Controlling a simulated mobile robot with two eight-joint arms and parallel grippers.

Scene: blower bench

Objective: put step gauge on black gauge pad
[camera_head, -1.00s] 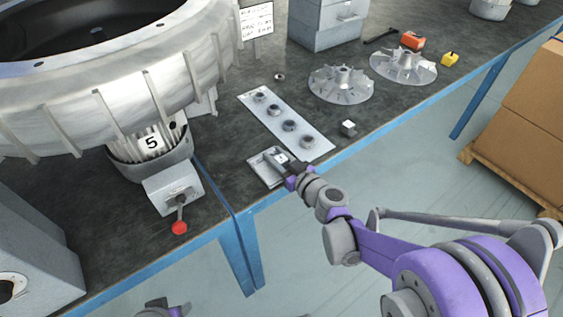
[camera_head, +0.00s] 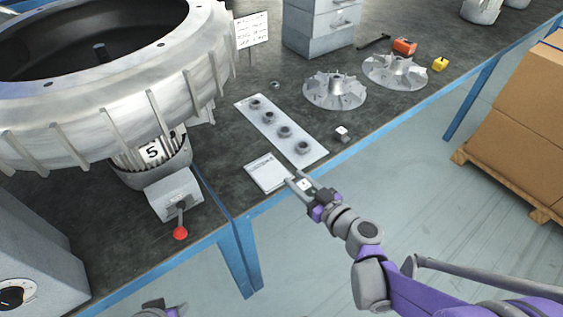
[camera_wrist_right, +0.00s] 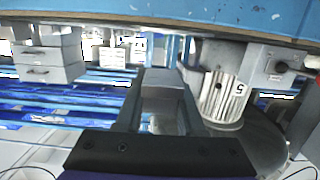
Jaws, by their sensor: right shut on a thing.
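My right gripper (camera_head: 300,179) is over the bench's front edge, just right of a flat pale tray (camera_head: 267,172). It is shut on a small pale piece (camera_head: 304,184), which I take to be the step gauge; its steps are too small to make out. In the right wrist view the two fingers (camera_wrist_right: 165,100) show with a grey block between them. I cannot make out a black gauge pad against the dark bench top. Part of my left arm's end (camera_head: 165,309) shows at the bottom edge; its jaws are not clear.
A plate with several dark rings (camera_head: 268,117) lies behind the tray. A small metal cube (camera_head: 342,133) and two finned wheels (camera_head: 335,90) are to the right. A large round housing (camera_head: 110,100) and a red-knobbed lever (camera_head: 180,233) stand left. Dark bench shows between them.

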